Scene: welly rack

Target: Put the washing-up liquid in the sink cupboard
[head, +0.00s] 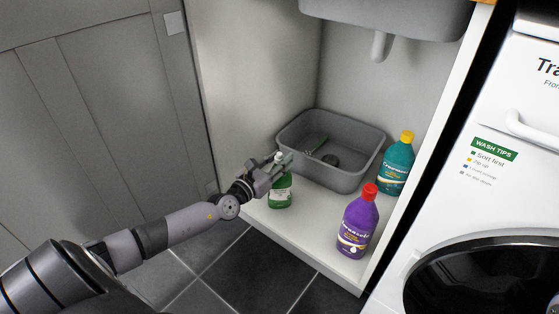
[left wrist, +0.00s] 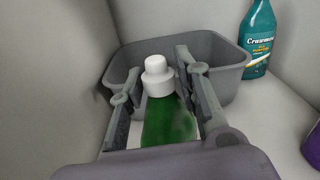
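The washing-up liquid appears to be the green bottle with a white cap (head: 281,192). It stands upright on the floor of the open sink cupboard (head: 307,229), near its front left. It also shows in the left wrist view (left wrist: 168,122). My left gripper (head: 281,164) is at the bottle's upper part, with one finger on each side. In the left wrist view a narrow gap shows between the left finger and the bottle; the right finger is close against it or touching. The fingers are open around it. My right gripper is out of view.
A grey basin (head: 340,178) holding a green-handled brush stands behind the bottle. A teal bottle (head: 396,165) and a purple bottle (head: 357,222) stand to the right. The sink (head: 390,15) and its drain pipe hang above. A washing machine (head: 500,190) is at the far right.

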